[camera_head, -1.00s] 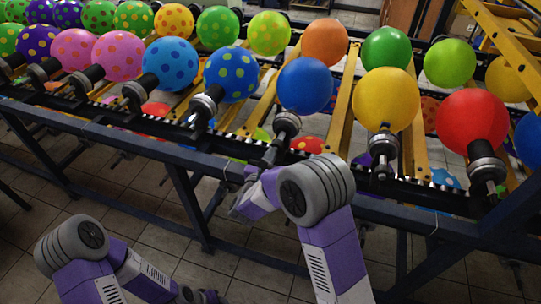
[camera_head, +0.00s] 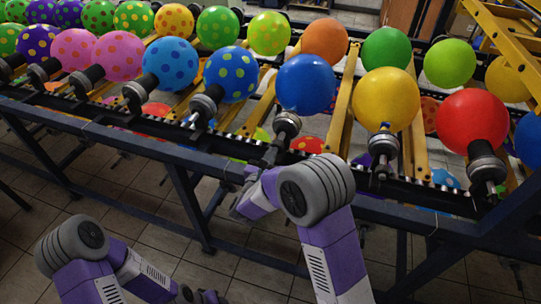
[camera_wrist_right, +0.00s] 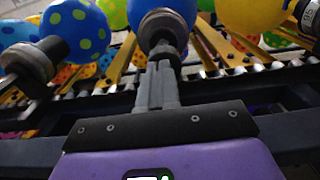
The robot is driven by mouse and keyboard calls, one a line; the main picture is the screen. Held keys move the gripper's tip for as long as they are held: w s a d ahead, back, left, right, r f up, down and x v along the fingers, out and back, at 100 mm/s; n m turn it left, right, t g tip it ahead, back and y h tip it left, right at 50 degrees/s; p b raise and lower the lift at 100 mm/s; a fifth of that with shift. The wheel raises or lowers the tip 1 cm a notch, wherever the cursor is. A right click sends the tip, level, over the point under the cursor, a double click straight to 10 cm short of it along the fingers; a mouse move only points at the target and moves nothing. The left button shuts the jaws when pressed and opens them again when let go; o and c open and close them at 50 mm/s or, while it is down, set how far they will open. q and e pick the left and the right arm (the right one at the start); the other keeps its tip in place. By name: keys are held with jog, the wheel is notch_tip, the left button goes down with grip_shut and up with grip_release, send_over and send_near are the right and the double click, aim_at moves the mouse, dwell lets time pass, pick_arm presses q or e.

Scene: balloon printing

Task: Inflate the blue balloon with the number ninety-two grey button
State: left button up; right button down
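The plain blue balloon (camera_head: 306,84) sits on a dark cylindrical nozzle (camera_head: 287,124) in the front row. It also shows at the top of the right wrist view (camera_wrist_right: 160,12). My right gripper (camera_head: 273,154) is just below this nozzle. In the right wrist view its two grey fingers (camera_wrist_right: 158,80) lie together and point at the nozzle base, with nothing visible between them. The number ninety-two grey button cannot be made out; the fingers and nozzle may hide it. My left gripper (camera_head: 205,296) is low at the bottom edge, away from the rack, its fingers unclear.
A blue spotted balloon (camera_head: 231,74) is on the left of the plain blue one, a yellow balloon (camera_head: 386,98) on the right. A dark rail (camera_head: 340,172) runs along the rack's front. Yellow bars (camera_head: 341,103) slope behind.

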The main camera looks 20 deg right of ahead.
jog(key=shift+w+d+r, duration=0.15)
jog(key=shift+d, duration=0.4)
jog(key=p+v, duration=0.1)
jog(key=v, duration=1.4)
jog(key=shift+w+a+p, duration=0.25)
jog(key=shift+a+p, duration=0.05)
